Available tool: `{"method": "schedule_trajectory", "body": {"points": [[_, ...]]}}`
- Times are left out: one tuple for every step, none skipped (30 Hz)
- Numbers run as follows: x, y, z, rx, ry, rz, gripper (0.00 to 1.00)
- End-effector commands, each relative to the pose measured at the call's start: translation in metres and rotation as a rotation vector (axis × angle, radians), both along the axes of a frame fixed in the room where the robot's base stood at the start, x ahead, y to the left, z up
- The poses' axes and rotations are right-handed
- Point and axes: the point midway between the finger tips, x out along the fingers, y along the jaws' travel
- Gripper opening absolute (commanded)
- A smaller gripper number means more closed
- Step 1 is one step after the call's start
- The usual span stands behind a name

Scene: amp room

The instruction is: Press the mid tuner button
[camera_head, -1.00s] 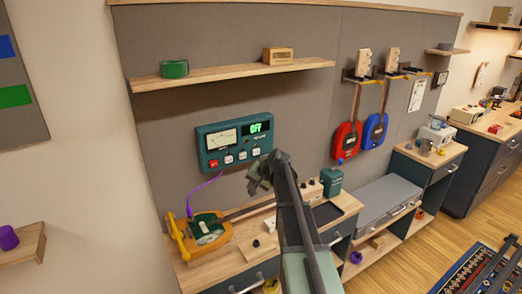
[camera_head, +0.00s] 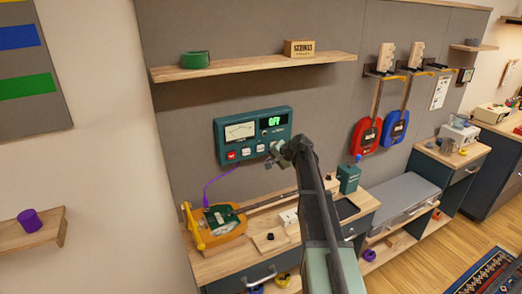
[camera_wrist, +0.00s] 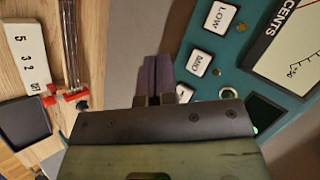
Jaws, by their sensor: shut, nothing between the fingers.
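The teal tuner box (camera_head: 222,143) is on the grey wall panel, with a needle dial and a green display reading OFF. Below the dial is a row with a red button and white buttons. The mid button (camera_wrist: 198,62), marked MID, is white and shows in the wrist view between the LOW button (camera_wrist: 220,17) and another white button partly hidden by my gripper. My gripper (camera_wrist: 158,62) is shut and empty, its dark fingertips just left of the mid button there. In the head view my gripper (camera_head: 270,161) is at the tuner's lower edge. Contact cannot be told.
A wooden shelf (camera_head: 250,69) is above the tuner. Below is a workbench (camera_head: 222,265) with an orange-bodied instrument (camera_head: 216,226) and a purple cable (camera_head: 208,187) rising towards the tuner. A teal box (camera_head: 348,178) stands right of my arm.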

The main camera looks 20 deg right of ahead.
Motion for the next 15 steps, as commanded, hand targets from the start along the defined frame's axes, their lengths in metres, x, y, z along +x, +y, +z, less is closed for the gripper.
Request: {"method": "schedule_trajectory", "body": {"points": [[0.01,0.0,0.0,0.0,0.0,0.001,0.0],[0.015,0.0,0.0,0.0,0.0,0.001,0.0],[0.021,0.0,0.0,0.0,0.0,0.001,0.0],[0.025,0.0,0.0,0.0,0.0,0.0,0.0],[0.03,0.001,0.0,0.0,0.0,0.0,0.0],[0.036,0.001,0.0,0.0,0.0,0.0,0.0],[0.04,0.001,0.0,0.0,0.0,-0.001,0.0],[0.044,0.001,0.0,0.0,0.0,-0.001,0.0],[0.049,0.002,0.0,-0.001,-0.001,0.0,0.0],[0.052,0.002,0.0,-0.001,0.0,0.001,0.0],[0.054,0.002,0.0,-0.001,0.0,0.001,0.0],[0.057,0.003,0.0,-0.001,0.0,0.001,0.0],[0.058,0.003,0.0,-0.001,0.0,0.001,0.0],[0.059,0.003,0.0,-0.001,0.0,0.001,0.0],[0.06,0.004,0.0,0.0,0.0,0.0,0.0]]}}
